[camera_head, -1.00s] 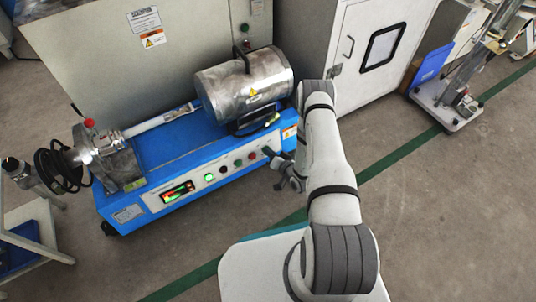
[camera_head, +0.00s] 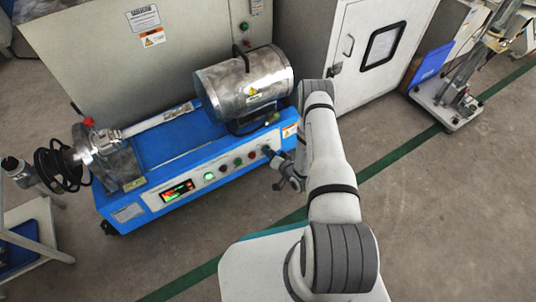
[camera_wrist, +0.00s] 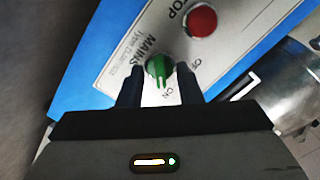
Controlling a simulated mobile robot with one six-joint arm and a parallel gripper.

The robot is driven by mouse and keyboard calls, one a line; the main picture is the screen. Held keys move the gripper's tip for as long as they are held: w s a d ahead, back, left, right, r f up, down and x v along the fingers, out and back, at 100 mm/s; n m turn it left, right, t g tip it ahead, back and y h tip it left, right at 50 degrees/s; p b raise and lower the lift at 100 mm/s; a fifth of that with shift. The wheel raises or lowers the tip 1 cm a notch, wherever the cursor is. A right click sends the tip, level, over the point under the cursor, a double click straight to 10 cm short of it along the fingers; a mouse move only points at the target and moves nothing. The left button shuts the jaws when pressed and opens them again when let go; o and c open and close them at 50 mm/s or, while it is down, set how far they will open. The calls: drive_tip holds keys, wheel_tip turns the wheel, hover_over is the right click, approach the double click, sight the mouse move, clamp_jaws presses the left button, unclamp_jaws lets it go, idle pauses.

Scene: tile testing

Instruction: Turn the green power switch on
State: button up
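The green power switch (camera_wrist: 160,67) is a ridged rotary knob on a light panel marked MAINS, with ON and OFF labels beside it. In the wrist view my gripper (camera_wrist: 159,82) is open, one dark finger on each side of the knob. I cannot tell whether the fingers touch it. The knob's ridge points toward the gripper, near the ON label; its exact setting is unclear. In the head view my gripper (camera_head: 274,168) is at the right end of the blue machine's front panel (camera_head: 225,172), and the switch is hard to make out there.
A red STOP button (camera_wrist: 201,20) sits close to the switch. The blue machine carries a metal drum (camera_head: 245,88), a lit display (camera_head: 176,192) and a lit green button (camera_head: 209,177). A grey cabinet (camera_head: 100,55) stands behind.

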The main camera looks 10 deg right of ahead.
drive_tip(key=shift+r, duration=0.1)
drive_tip(key=p+v, duration=0.3)
drive_tip(key=v, duration=0.4)
drive_tip(key=shift+s+d, duration=0.2)
drive_tip(key=shift+s, duration=0.15)
drive_tip(key=shift+r, duration=0.15)
